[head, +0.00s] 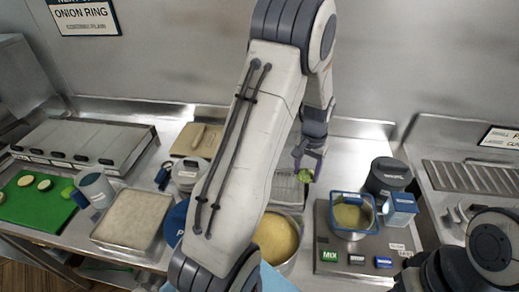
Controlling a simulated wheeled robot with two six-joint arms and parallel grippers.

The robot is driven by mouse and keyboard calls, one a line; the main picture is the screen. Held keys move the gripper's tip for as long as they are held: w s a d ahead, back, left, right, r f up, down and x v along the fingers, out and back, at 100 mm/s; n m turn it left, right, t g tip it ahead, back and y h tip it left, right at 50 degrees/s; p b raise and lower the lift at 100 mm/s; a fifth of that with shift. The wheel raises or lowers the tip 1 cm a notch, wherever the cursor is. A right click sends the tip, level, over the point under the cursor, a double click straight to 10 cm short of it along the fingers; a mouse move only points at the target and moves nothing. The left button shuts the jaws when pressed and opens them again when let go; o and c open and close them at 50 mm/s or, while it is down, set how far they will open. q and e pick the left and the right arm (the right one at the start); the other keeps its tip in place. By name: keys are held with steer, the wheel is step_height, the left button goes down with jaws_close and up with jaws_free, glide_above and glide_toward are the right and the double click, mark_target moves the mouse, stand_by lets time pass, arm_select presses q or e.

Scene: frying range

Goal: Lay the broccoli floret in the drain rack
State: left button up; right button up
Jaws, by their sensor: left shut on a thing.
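My left gripper (309,162) hangs down at the middle right of the head view, shut on the small green broccoli floret (306,176). The floret shows just below the fingertips, over or beside the right edge of the drain rack (284,189). I cannot tell whether it touches the rack. The drain rack is a pale wire-like tray, partly hidden behind my left arm. Of my right arm only dark links show at the bottom right; its gripper is not in view.
A round pot with yellow contents (277,239) stands in front of the rack. A grey panel (330,262) bears a blue-rimmed container (352,214). A dark round container (388,176) stands to the right. A batter tray (132,222) and green board (37,207) lie left.

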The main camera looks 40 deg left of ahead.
arm_select(q)
steer(key=s+a+n+p, duration=0.4)
steer(key=a+n+p, duration=0.2)
steer(key=a+n, duration=0.5)
arm_select(e)
step_height(320, 180, up, 9)
arm_select(q)
steer(key=shift+m, duration=0.7)
steer(key=f+b, duration=0.2)
steer(key=f, duration=0.1)
steer(key=a+f+b, duration=0.1)
steer(key=f, duration=0.2)
steer(key=a+f+b, duration=0.1)
steer(key=f+b, duration=0.1)
steer(key=shift+s+f+b, duration=0.2)
steer(key=shift+f+b, duration=0.15)
steer(key=shift+f, duration=0.05)
arm_select(e)
step_height(320, 180, down, 6)
steer(key=shift+f, duration=0.15)
steer(key=shift+s, duration=0.1)
arm_select(q)
steer(key=o, duration=1.1)
steer(key=shift+c, duration=0.2)
steer(key=shift+r, duration=0.1)
